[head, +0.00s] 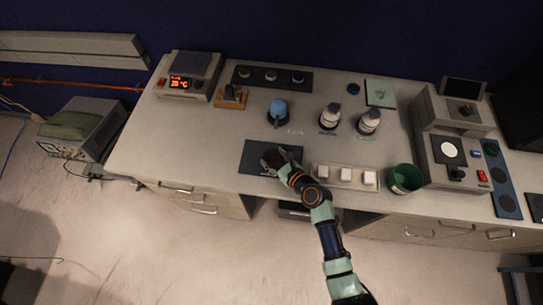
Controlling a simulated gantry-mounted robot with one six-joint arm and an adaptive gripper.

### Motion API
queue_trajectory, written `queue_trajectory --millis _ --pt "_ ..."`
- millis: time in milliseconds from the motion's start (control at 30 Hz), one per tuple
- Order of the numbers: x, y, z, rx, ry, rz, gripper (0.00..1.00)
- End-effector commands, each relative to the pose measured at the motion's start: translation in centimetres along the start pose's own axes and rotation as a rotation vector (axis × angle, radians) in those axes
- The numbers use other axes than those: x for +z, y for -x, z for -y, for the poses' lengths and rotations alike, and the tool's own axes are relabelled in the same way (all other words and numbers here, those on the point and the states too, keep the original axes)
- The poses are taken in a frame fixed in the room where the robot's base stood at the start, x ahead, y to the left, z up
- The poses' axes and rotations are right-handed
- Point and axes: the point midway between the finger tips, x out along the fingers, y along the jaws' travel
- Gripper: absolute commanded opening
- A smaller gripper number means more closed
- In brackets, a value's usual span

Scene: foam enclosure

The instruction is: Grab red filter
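My gripper (272,159) is low over a dark mat (256,170) near the front edge of the bench, left of centre. It is small and dark in the head view, so I cannot tell whether its fingers are open or shut. A dark reddish patch shows at the gripper's end, but I cannot tell if it is the red filter or part of the gripper. No clearly red disc shows there.
A white tray with blocks (345,186) and a green bin (405,180) stand right of my gripper. A blue-topped vessel (278,109) and two bottles (330,117) stand behind.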

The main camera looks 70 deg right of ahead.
Motion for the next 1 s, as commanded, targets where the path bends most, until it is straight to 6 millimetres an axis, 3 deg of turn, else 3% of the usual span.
queue_trajectory --millis 33,267,567,767,1000 --pt "0.0 0.0 0.0 0.0 0.0 0.0 0.55" --pt "0.0 0.0 0.0 0.0 0.001 0.0 0.17" --pt "0.7 0.3 0.0 0.0 0.002 0.001 0.17" --pt "4.3 1.7 0.0 0.0 0.003 0.003 0.17" --pt "11.8 4.9 0.0 -0.001 0.004 0.005 0.17"
